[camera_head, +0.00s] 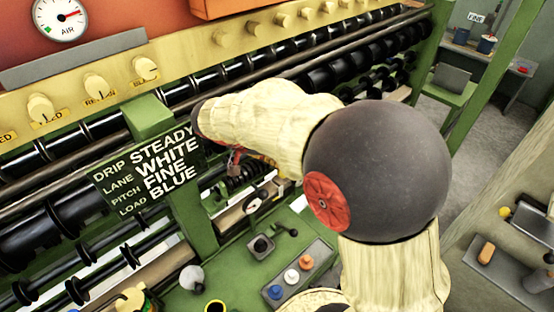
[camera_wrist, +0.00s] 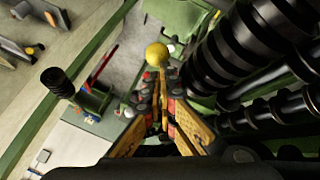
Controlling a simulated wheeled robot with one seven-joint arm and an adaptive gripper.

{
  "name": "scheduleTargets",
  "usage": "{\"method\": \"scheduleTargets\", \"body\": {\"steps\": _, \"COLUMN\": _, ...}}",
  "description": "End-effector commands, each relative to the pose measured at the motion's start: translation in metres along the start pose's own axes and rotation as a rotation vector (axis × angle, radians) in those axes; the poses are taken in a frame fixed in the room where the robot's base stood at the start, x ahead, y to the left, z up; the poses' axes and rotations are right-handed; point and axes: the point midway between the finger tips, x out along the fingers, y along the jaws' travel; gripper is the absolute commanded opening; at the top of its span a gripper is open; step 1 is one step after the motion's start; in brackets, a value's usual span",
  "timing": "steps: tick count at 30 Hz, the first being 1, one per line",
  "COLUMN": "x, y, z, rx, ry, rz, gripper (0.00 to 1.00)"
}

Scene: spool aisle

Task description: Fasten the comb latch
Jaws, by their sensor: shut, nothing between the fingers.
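My gripper (camera_wrist: 163,98) points away from the wrist camera with its yellow fingers together and nothing between them. A yellow ball knob (camera_wrist: 157,54) shows just beyond the fingertips in the wrist view. I cannot tell whether the fingers touch it, nor whether it belongs to the comb latch. In the head view my arm covers much of the machine's middle, and only a small reddish part of my gripper (camera_head: 235,160) shows below the arm's end. No part can be surely named as the comb latch, and its state cannot be told.
Black ribbed rollers (camera_wrist: 240,45) run close on the right in the wrist view. A sign (camera_head: 150,172) reads steady, white, fine, blue. A green bench holds a black lever (camera_head: 262,245) and a button panel (camera_head: 292,276). Open floor (camera_head: 440,140) lies at right.

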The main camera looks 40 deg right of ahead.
Motion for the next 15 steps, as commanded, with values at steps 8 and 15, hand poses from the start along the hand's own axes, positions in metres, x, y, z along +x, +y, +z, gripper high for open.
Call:
{"method": "scheduleTargets", "body": {"steps": 8, "x": -0.016, "y": -0.001, "z": 0.0, "rx": 0.0, "ry": 0.001, "rz": -0.002, "gripper": 0.0}}
{"method": "scheduleTargets", "body": {"steps": 15, "x": -0.055, "y": -0.001, "z": 0.0, "rx": -0.001, "ry": 0.002, "rz": -0.003, "gripper": 0.0}}
